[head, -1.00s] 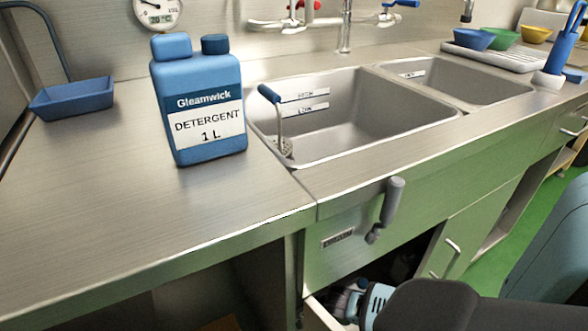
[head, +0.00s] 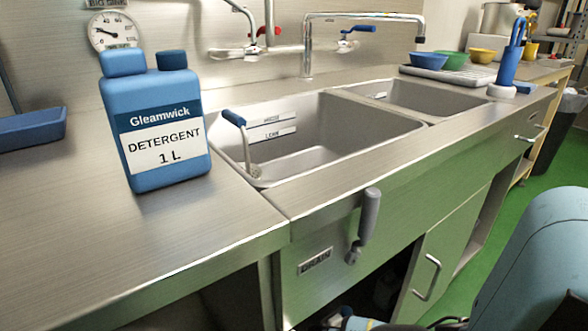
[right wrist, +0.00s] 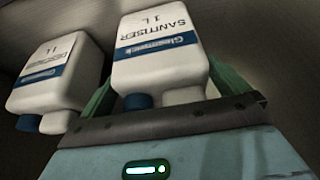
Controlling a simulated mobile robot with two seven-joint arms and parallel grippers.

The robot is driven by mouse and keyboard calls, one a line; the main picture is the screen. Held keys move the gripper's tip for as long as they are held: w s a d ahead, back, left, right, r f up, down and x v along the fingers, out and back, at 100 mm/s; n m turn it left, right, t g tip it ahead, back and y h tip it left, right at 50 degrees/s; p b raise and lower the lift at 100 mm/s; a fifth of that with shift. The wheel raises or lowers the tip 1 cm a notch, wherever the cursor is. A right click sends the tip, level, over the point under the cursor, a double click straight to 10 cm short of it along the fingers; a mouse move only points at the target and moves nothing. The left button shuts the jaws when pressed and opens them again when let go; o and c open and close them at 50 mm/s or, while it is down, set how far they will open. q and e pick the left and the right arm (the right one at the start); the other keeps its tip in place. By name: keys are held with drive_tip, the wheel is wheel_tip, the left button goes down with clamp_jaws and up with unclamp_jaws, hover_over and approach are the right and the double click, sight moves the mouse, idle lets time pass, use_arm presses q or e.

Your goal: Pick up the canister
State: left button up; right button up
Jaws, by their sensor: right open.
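A blue canister (head: 157,120) labelled "Gleamwick DETERGENT 1 L" stands upright on the steel counter at the left in the head view. In the right wrist view, a white canister (right wrist: 160,48) labelled "SANITISER 1 L", with a blue cap, appears upside down. My right gripper (right wrist: 163,85) is open, with a green finger on each side of this canister. I cannot tell whether they touch it. A second white canister (right wrist: 55,85) with a blue band is to its left, its label partly readable. My left gripper is not in view.
A double sink (head: 320,135) with a tap lies right of the detergent. A blue tray (head: 30,130) is at the left edge. A lever handle (head: 365,222) sticks out from the counter front. Bowls (head: 430,60) stand on a rack at the back. The counter's front left is bare.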

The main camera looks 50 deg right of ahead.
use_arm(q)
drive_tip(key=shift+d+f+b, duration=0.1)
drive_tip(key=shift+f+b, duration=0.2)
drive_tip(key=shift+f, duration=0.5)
use_arm(e)
drive_tip(key=shift+x, duration=0.95)
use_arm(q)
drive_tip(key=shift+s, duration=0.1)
use_arm(e)
drive_tip(key=shift+c, duration=0.4)
drive_tip(key=c, duration=1.2)
drive_tip(key=shift+w, duration=0.1)
drive_tip(key=shift+c, duration=0.9)
drive_tip(key=shift+r, duration=0.15)
